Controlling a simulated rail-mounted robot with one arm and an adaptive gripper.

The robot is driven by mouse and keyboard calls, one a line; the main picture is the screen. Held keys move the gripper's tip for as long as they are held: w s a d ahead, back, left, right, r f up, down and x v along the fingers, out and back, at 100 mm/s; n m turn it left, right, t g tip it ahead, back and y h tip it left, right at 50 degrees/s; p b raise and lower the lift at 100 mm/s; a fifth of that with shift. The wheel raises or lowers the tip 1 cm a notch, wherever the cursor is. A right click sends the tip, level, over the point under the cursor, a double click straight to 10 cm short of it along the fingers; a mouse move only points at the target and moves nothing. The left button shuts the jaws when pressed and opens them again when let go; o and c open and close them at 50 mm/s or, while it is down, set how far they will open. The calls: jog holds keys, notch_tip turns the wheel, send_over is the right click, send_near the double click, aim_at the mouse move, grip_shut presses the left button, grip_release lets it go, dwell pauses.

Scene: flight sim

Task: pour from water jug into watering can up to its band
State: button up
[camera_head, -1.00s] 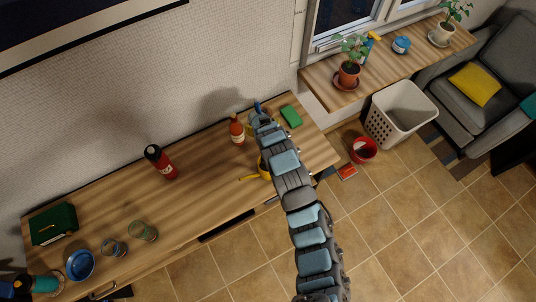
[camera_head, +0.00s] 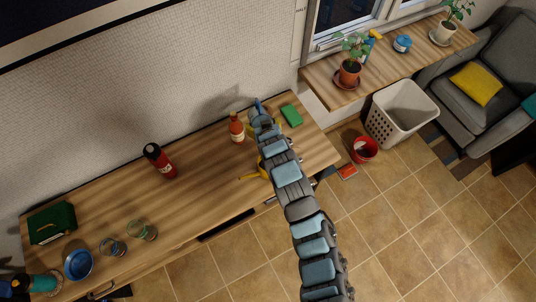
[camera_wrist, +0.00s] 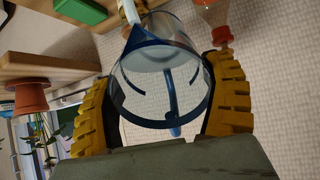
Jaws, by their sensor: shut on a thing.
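The water jug (camera_wrist: 165,85) is clear with a blue rim, spout and handle. In the wrist view it fills the space between the yellow-padded fingers of my gripper (camera_wrist: 160,100), which is shut on it. In the head view the jug (camera_head: 258,110) shows at the far right part of the table, partly behind my arm and seemingly tilted. I cannot tell its water level. The yellow watering can (camera_head: 251,177) stands on the table nearer the front edge. My arm covers most of it, so its band and fill are hidden.
A red-orange bottle (camera_head: 237,129) stands close left of the jug, and a green block (camera_head: 291,115) lies close right. A dark red bottle (camera_head: 160,162) and glasses (camera_head: 140,231) stand farther left. The table between the bottles and the front edge is mostly clear.

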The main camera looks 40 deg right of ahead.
jog(key=shift+r+t+h+b, duration=0.25)
jog(key=shift+t+h+b, duration=0.05)
jog(key=shift+t+b, duration=0.15)
dwell(1.2)
jog(key=shift+s+a+f+t+h+b, duration=0.3)
jog(key=shift+t+b, duration=0.35)
jog(key=shift+b, duration=0.55)
dwell(2.4)
